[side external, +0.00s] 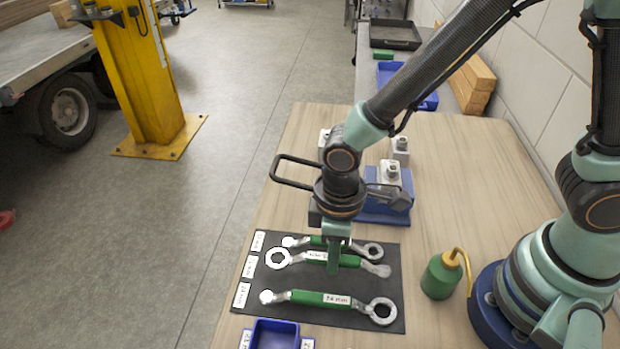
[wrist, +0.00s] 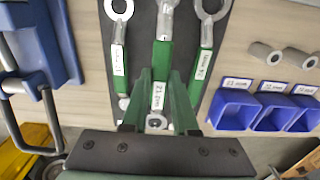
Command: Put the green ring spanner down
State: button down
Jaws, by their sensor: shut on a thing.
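My gripper (side external: 334,262) points down over a black mat (side external: 385,318) on the wooden bench. In the wrist view its two green fingers (wrist: 160,108) are shut on the green handle of the middle ring spanner (wrist: 161,76). That spanner (side external: 318,257) lies lengthwise along the mat, between two other green-handled ring spanners: a far one (side external: 372,250) and a near one (side external: 310,297). The fingers hide part of its handle. I cannot tell whether it touches the mat or is slightly above it. White shapes show at the spanners' left ends.
A blue vice (side external: 375,210) stands behind the mat. A green oil can (side external: 441,277) stands right of the mat, near my base. A blue bin (side external: 272,335) is at the front edge; several bins (wrist: 232,108) show in the wrist view. White labels line the mat's left edge.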

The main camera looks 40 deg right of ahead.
jog(key=shift+f, duration=1.4)
jog(key=shift+f, duration=0.2)
jog(key=c, duration=0.7)
grip_release()
jog(key=shift+r, duration=0.1)
